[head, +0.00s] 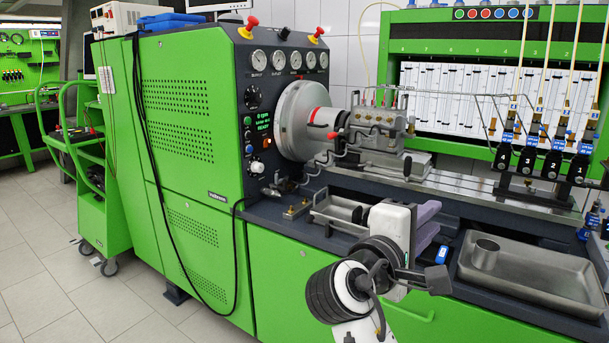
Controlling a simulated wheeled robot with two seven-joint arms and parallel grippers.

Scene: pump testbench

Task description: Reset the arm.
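My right arm comes in from the bottom centre, with its white and black links folded in front of the bench. My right gripper (424,276) is the dark grey part at the right end of that arm, in front of the green bench front. It is seen from an angle that hides its fingertips, so I cannot tell whether it is open or shut. I see nothing held in it. My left arm and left gripper are not in view.
The green pump testbench (195,170) fills the middle, with a pump (375,125) mounted on it. A steel tray (535,280) with a metal cup (484,254) lies at the right, near my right arm. A green trolley (95,185) stands at the left beside clear floor.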

